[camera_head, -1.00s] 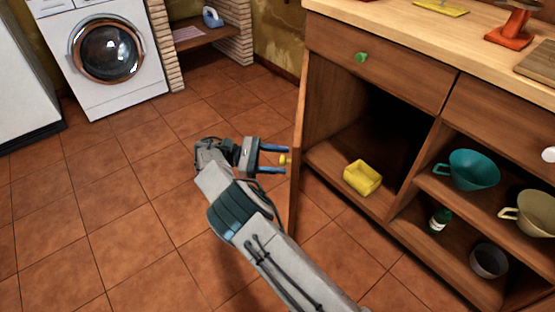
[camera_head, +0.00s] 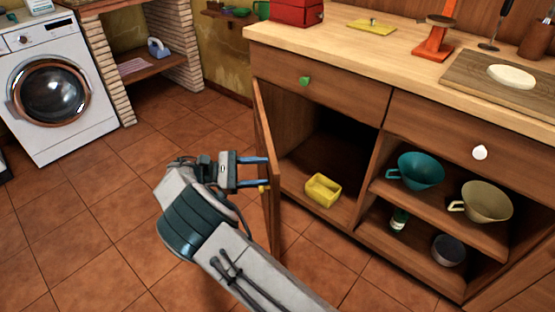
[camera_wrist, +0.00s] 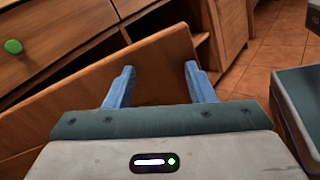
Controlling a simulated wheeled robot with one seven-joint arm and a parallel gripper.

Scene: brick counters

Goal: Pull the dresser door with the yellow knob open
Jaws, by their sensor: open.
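The dresser door (camera_head: 270,172) stands swung open on the dresser's left side, seen nearly edge-on in the head view. It also shows in the wrist view (camera_wrist: 88,103), across and beyond the blue fingers. The yellow knob (camera_head: 263,188) shows at the door's outer face, just below the fingers. In the wrist view I cannot make out the knob. My gripper (camera_head: 266,172) is open, with its fingers pointing at the door's outer face; they also frame the door in the wrist view (camera_wrist: 158,85). I cannot tell whether the fingertips touch the door.
The open compartment holds a yellow box (camera_head: 323,190). A drawer with a green knob (camera_head: 304,80) is above it. Shelves to the right hold a teal cup (camera_head: 420,171) and a beige cup (camera_head: 486,202). The tiled floor (camera_head: 110,215) left of my arm is clear.

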